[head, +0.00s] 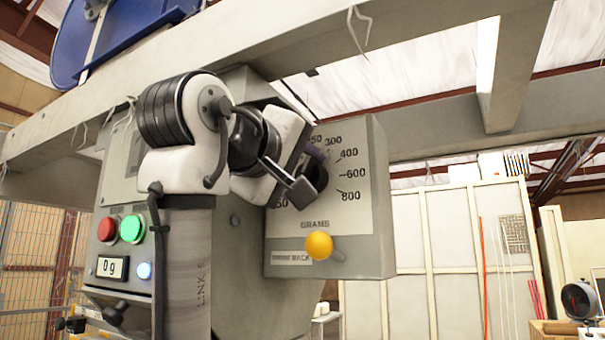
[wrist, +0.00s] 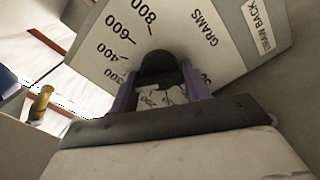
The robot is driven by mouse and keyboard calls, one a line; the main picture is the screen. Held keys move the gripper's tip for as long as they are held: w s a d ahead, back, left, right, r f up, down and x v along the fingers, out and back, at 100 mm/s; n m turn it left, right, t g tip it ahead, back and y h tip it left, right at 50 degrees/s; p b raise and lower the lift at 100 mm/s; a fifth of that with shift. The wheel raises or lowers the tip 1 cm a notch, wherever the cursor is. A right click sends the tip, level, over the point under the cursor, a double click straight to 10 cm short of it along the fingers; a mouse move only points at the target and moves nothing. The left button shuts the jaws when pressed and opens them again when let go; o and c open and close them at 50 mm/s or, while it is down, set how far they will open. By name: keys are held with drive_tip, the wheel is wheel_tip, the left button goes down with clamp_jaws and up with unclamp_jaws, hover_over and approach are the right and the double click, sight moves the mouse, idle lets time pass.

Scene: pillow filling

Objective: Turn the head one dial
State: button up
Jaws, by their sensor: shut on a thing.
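The head one dial is a black round knob (head: 320,177) on a grey panel (head: 365,225) marked GRAMS, with 300, 400, 600 and 800 printed around it. My gripper (head: 312,168) covers much of the dial in the head view. In the wrist view, the two purple fingers of my gripper (wrist: 160,84) are shut on the dial (wrist: 157,64), one at each side. I cannot tell which mark the dial points to, as its pointer is hidden.
A grey beam (head: 400,75) runs above the panel.

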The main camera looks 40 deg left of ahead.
drive_tip(key=o, duration=1)
drive_tip(key=shift+c, duration=0.2)
drive_tip(key=shift+s, duration=0.1)
drive_tip(key=b+v, duration=0.1)
drive_tip(key=v, duration=1.2)
drive_tip(key=shift+s+b, duration=0.3)
drive_tip(key=shift+s, duration=0.05)
